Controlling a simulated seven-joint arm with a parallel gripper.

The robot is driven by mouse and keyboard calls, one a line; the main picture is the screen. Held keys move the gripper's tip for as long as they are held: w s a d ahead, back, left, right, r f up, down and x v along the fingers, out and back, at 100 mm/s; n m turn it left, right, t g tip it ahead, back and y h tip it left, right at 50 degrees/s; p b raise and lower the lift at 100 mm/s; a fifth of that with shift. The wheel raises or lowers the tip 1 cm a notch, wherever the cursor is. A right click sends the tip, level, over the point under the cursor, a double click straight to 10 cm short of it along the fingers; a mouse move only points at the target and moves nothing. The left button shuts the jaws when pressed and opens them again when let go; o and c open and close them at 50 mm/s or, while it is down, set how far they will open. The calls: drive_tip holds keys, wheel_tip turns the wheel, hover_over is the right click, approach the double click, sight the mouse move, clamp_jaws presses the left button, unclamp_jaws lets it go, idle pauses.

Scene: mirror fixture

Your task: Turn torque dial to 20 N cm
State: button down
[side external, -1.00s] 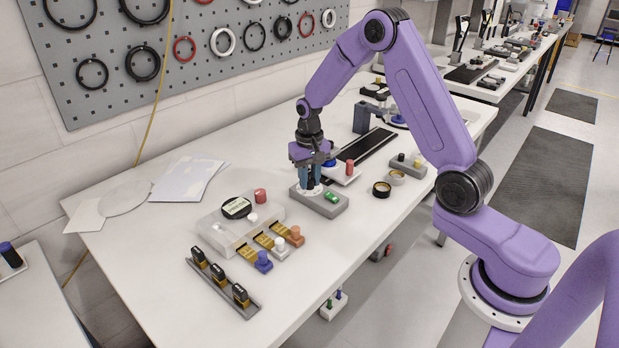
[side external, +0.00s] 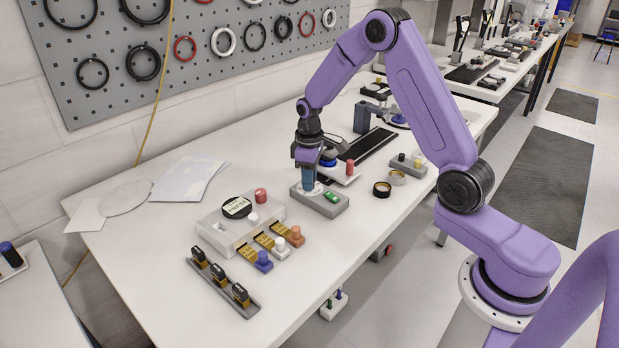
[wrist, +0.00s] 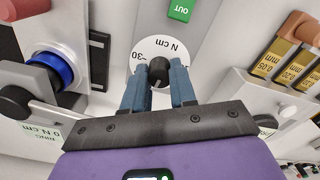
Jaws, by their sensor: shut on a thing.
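The torque dial (wrist: 172,46) is a white disc with upside-down "30" and "N cm" markings in the wrist view. Its black knob (wrist: 159,69) is between the two blue fingers of my gripper (wrist: 160,82), which is shut on it. My fingers and the knob hide much of the scale, so I cannot read the exact setting.
A blue ringed part (wrist: 53,70) lies left in the wrist view.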

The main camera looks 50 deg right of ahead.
drive_tip(key=shift+n, duration=0.6)
drive_tip(key=c, duration=0.9)
unclamp_jaws()
drive_tip(key=shift+r, duration=0.1)
wheel_tip(320, 180, up, 17)
drive_tip(key=shift+r, duration=0.15)
drive_tip(key=shift+a, duration=0.1)
